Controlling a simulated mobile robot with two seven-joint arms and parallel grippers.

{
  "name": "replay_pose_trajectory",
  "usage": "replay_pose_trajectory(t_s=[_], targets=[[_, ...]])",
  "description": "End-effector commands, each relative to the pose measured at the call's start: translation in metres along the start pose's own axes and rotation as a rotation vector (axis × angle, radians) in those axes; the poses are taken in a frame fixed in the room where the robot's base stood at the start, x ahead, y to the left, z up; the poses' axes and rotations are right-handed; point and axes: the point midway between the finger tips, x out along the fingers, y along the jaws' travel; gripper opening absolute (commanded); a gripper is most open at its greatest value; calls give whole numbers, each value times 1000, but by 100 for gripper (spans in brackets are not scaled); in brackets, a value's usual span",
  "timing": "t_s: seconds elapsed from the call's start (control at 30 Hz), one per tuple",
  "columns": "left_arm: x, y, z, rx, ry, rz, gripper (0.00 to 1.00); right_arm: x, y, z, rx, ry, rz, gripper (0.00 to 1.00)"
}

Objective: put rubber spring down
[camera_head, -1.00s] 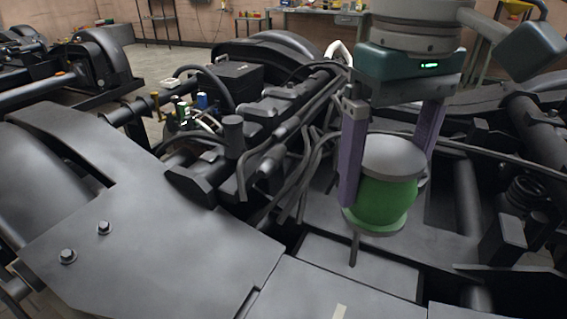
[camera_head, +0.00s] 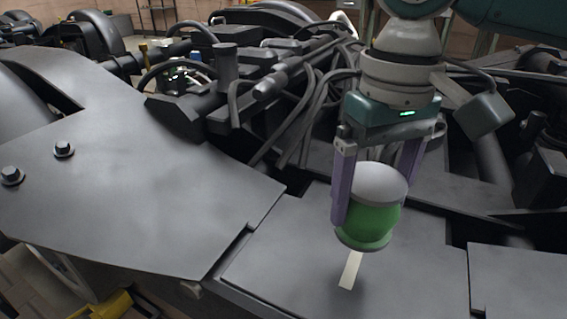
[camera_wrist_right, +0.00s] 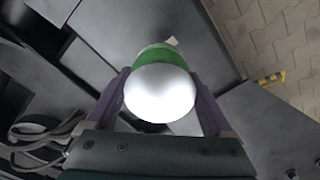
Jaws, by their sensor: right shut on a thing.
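The spring is upright over a flat dark plate (camera_head: 275,265) of the bogie, near a pale strip (camera_head: 350,270). I cannot tell for sure whether its base touches the plate. In the right wrist view the spring (camera_wrist_right: 158,92) sits between the fingers, its grey dome facing the camera. My left gripper is not in view.
A large dark bogie cover (camera_head: 130,190) with two bolts lies to the left. Hoses (camera_head: 310,100) and a dark cylinder (camera_head: 226,75) stand behind. A yellow object (camera_head: 105,305) is on the floor at lower left. The plate around the strip is clear.

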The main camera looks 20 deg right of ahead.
Motion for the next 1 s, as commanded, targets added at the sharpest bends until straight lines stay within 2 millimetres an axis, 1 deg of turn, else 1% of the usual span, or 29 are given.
replay_pose_trajectory(t_s=[0.03,0.1,0.27,0.33,0.53,0.6,0.8,0.97,1.0], targets=[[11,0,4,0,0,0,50,16,0,0,0,1,0,0],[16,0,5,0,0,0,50,26,0,0,-1,1,0,0],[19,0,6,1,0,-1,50,34,0,0,-1,1,-1,0],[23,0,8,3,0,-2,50,40,0,0,-1,1,-1,0],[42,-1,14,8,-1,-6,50,73,-1,0,-1,1,-1,0],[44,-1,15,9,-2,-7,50,76,0,0,-1,2,-1,0],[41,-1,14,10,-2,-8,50,74,0,-1,-1,2,-1,0],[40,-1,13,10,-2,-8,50,77,-1,0,-1,1,-1,0],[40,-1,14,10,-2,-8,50,77,0,0,-1,1,0,91]])
